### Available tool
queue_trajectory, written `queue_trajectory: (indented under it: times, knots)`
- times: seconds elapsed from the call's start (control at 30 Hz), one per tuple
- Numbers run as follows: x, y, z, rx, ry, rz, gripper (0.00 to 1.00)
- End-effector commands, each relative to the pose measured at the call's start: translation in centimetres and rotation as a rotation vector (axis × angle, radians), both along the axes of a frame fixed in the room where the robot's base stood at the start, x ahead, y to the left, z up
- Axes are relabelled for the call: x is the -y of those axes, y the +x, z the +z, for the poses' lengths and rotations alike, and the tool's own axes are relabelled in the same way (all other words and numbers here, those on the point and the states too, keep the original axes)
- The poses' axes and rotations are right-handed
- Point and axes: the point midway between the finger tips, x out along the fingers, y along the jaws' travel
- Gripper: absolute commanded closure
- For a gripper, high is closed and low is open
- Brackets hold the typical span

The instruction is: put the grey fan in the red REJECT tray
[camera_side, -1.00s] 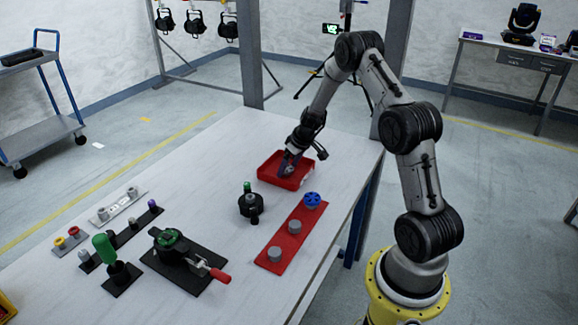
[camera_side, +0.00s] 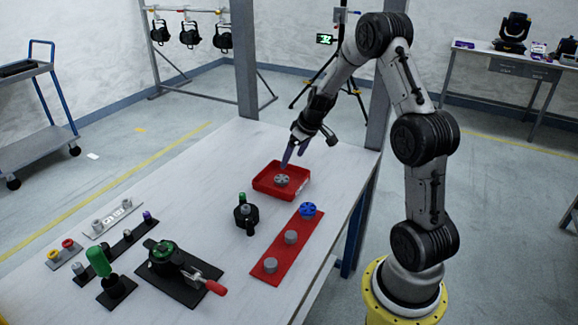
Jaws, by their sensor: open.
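The grey fan (camera_side: 282,181) lies inside the red tray (camera_side: 265,190), near its middle. My gripper (camera_side: 289,160) is open and empty. It is above the tray's back part, apart from the fan. No lettering on the tray can be read from here.
A red strip (camera_side: 277,254) in front of the tray bears grey posts and a blue fan (camera_side: 308,210). A black stand (camera_side: 246,214) with a green top is left of it. A black fixture with a red handle (camera_side: 215,287) and other small holders fill the front left. The table's back left is clear.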

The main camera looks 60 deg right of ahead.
Motion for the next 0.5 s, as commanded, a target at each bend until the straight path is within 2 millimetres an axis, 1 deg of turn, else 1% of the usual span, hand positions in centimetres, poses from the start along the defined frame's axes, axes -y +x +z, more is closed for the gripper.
queue_trajectory:
  times: [0.03, 0.17, 0.27, 0.37, 0.43, 0.47, 0.5]
  knots:
    - [0.0, -0.2, 0.6, 0.001, -0.001, 0.000, 0.10]
    - [-0.2, -0.6, 1.6, 0.001, -0.001, 0.001, 0.10]
    - [-1.7, -0.6, 3.1, 0.006, 0.000, 0.017, 0.10]
    - [-5.1, -0.7, 6.2, 0.019, 0.001, 0.046, 0.10]
    - [-8.6, -1.4, 8.9, 0.030, 0.002, 0.075, 0.10]
    - [-10.2, -1.9, 10.0, 0.033, 0.004, 0.087, 0.10]
    - [-12.3, -2.7, 11.5, 0.039, 0.006, 0.101, 0.10]
